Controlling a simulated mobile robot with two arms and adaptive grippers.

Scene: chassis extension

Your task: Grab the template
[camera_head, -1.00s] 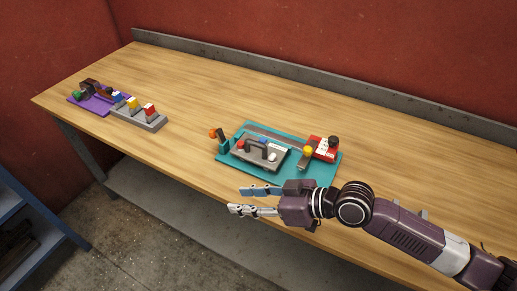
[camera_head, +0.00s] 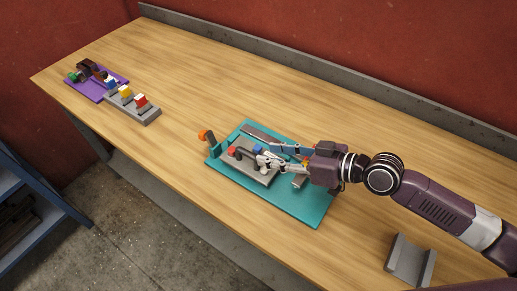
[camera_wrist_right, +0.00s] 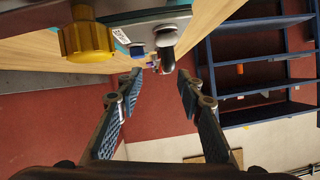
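The template appears to be the grey plate (camera_head: 256,176) with a dark handle, a red knob and a blue knob, lying on a teal board (camera_head: 300,207) on the bench. My right gripper (camera_head: 268,153) is over the board with its fingers spread around the right part of the plate, near the handle. In the wrist view, the right gripper (camera_wrist_right: 160,88) is open with nothing between its fingertips. A dark rounded end (camera_wrist_right: 167,58), perhaps of the handle, shows just beyond them. My left gripper is not in view.
A yellow knob (camera_wrist_right: 87,42) is close at upper left in the wrist view. An orange-topped clamp (camera_head: 205,136) stands at the board's left edge. A grey channel bracket (camera_head: 410,262) is at lower right. A purple board (camera_head: 92,90) and grey block (camera_head: 146,115) sit far left.

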